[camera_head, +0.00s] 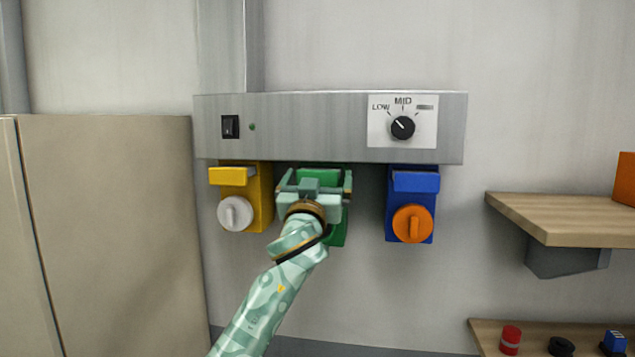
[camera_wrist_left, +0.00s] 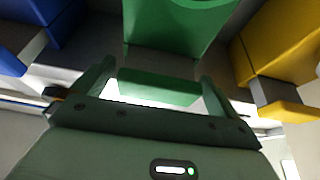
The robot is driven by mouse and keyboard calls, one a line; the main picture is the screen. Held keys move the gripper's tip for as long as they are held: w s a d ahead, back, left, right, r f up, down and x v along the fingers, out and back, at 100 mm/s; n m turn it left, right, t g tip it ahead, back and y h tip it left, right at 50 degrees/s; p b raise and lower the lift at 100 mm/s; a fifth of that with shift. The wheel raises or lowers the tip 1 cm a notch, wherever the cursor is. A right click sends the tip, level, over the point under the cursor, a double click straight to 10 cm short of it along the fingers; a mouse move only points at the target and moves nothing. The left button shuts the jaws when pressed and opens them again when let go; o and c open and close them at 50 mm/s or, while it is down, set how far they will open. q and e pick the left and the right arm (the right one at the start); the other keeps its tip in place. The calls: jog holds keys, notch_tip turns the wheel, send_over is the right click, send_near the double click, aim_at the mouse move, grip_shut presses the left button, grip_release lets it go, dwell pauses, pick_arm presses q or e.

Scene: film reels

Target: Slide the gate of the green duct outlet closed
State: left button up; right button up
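The green duct outlet (camera_head: 338,228) hangs under the grey metal duct, between a yellow and a blue outlet. My left gripper (camera_head: 316,182) is in front of its upper part and hides much of it. In the left wrist view the green outlet body (camera_wrist_left: 170,35) is at the top. Its green gate tab (camera_wrist_left: 158,87) lies between the two spread fingers of my left gripper (camera_wrist_left: 157,84). The gripper is open, with a finger near each end of the tab; I cannot tell whether either touches it. My right gripper is not in view.
The yellow outlet (camera_head: 262,190) has a grey knob, and the blue outlet (camera_head: 393,215) has an orange knob; both stand close beside. The grey duct (camera_head: 300,125) is just above, with a switch and dial. A beige cabinet (camera_head: 110,230) is left; wooden shelves (camera_head: 560,215) are right.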

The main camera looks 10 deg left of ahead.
pick_arm(q)
jog(key=shift+s, duration=0.15)
jog(key=b+v, duration=0.4)
jog(key=v, duration=1.2)
jog(key=shift+f+b, duration=0.15)
jog(key=shift+b, duration=0.2)
